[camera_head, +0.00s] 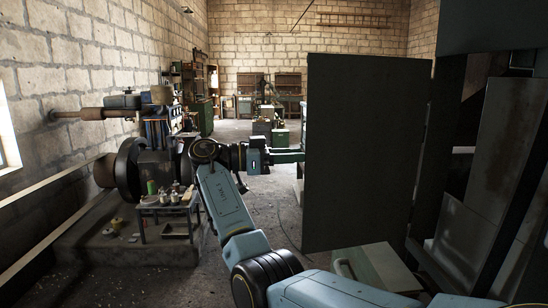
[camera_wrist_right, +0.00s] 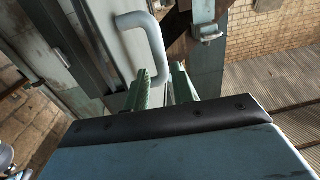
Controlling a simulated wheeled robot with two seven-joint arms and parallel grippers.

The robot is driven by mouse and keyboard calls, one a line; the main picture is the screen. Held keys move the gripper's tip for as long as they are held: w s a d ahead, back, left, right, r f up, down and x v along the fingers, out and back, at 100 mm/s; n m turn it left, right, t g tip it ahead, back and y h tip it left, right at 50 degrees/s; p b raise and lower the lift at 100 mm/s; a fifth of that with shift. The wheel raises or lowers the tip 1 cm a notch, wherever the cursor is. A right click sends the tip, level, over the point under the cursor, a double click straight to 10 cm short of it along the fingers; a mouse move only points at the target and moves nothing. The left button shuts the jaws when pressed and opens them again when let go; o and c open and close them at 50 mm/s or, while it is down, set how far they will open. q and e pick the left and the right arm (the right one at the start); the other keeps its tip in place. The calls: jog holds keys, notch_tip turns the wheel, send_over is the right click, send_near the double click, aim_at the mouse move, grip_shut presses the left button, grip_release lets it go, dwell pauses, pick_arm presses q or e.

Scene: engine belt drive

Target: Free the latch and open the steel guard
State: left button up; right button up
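The steel guard (camera_head: 365,150) is a large dark upright panel right of centre in the head view, standing out into the room at an angle. A pale D-shaped handle (camera_wrist_right: 152,38) on a light panel shows in the wrist view. My right gripper (camera_head: 288,156) is beside the guard's left edge, its tips partly hidden behind it. In the wrist view its green fingers (camera_wrist_right: 162,88) are apart, with the handle's lower end between or just beyond them; I cannot tell whether they touch it. I cannot identify the latch for certain. My left gripper is out of view.
A small bolted metal bracket (camera_wrist_right: 208,32) is right of the handle. A belt-driven machine (camera_head: 155,170) and a small table with bottles (camera_head: 168,207) stand at the left. The dark machine frame (camera_head: 500,170) fills the right. Open floor (camera_head: 240,136) lies towards the back.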

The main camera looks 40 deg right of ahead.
jog(key=shift+v, duration=2.55)
jog(key=shift+c, duration=0.4)
